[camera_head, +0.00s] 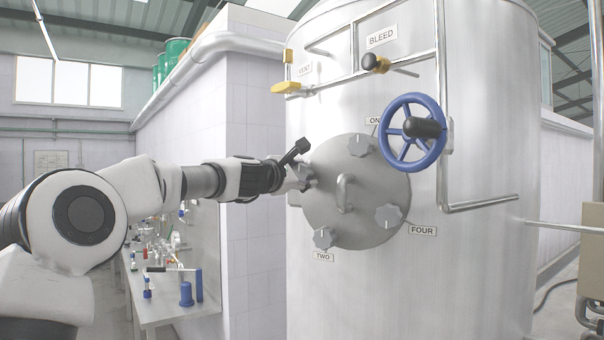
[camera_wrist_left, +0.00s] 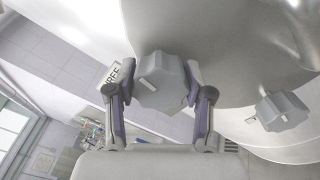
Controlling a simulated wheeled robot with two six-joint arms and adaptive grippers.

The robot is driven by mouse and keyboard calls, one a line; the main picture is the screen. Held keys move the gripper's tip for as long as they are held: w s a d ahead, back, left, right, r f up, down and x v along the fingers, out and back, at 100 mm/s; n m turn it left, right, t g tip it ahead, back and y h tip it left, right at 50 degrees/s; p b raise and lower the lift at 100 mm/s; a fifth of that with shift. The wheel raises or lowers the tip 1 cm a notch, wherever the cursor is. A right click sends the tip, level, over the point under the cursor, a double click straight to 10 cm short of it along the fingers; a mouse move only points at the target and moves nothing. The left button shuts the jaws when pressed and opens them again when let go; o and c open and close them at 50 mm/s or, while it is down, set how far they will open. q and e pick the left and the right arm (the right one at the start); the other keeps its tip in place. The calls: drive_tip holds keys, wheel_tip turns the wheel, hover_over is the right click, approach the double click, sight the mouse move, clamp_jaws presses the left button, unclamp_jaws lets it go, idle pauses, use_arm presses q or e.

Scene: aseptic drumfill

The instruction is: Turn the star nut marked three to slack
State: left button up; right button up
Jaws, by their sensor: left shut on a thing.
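The round hatch (camera_head: 350,228) on the steel tank carries several grey star nuts and a central handle (camera_head: 345,192). My left gripper (camera_head: 297,170) is at the nut on the hatch's left edge, and its fingers mostly cover that nut in the head view. In the left wrist view the gripper (camera_wrist_left: 162,95) is shut on the grey star nut (camera_wrist_left: 160,78), one finger on each side. A label ending in "REE" (camera_wrist_left: 115,76) shows beside this nut, partly hidden by a finger. My right gripper is not in view.
Other star nuts sit by the labels TWO (camera_head: 324,237) and FOUR (camera_head: 388,215), and one (camera_head: 360,145) at the top. A blue handwheel (camera_head: 413,131) stands out at the upper right. A bench (camera_head: 165,309) with small parts is at the lower left.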

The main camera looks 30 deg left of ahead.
use_arm(q)
drive_tip(key=shift+r+n, duration=0.1)
drive_tip(key=shift+n, duration=0.5)
drive_tip(key=o, duration=1.2)
drive_tip(key=shift+c, duration=0.2)
